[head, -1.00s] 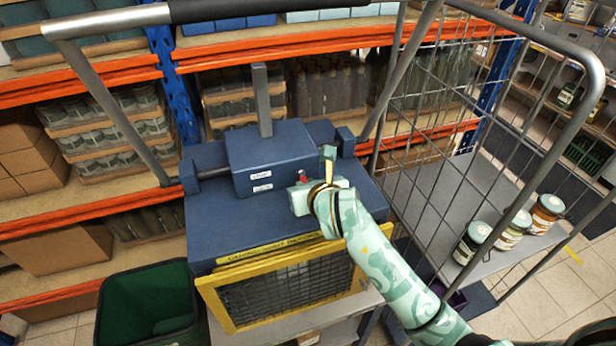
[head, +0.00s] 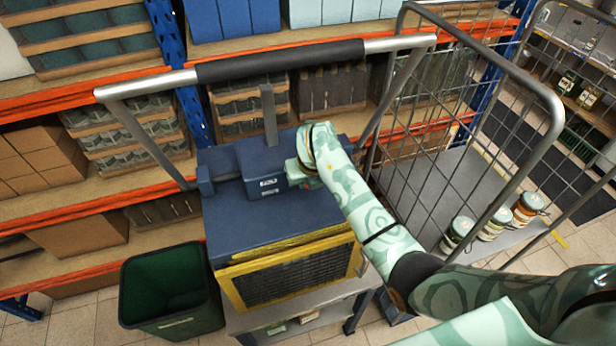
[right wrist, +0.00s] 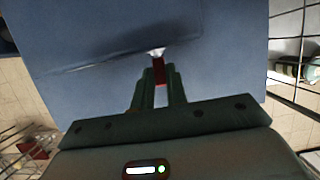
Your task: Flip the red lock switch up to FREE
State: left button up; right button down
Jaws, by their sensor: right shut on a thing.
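The red lock switch (right wrist: 158,68) shows in the right wrist view as a small red piece between my right fingertips. My right gripper (right wrist: 157,84) is shut on it, with the dark blue surface behind. In the head view my right gripper (head: 300,172) is at the right side of the dark blue box (head: 262,165), and the wrist and hand hide most of the switch. White labels (head: 268,185) are on the box front; their words are too small to read. I cannot tell whether the switch is up or down. My left gripper is not in view.
A grey lever (head: 269,115) stands up from the box. A yellow-framed mesh panel (head: 290,272) is below it. A push bar (head: 280,60) crosses above, a wire cage (head: 430,130) stands at right with jars (head: 493,223), and a green bin (head: 170,290) is at lower left.

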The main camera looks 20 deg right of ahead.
dwell(0.5)
jog(key=c, duration=1.4)
grip_release()
jog(key=p+v, duration=0.1)
jog(key=v, duration=1.5)
jog(key=shift+w+r, duration=0.2)
jog(key=shift+r, duration=0.05)
jog(key=shift+f, duration=0.1)
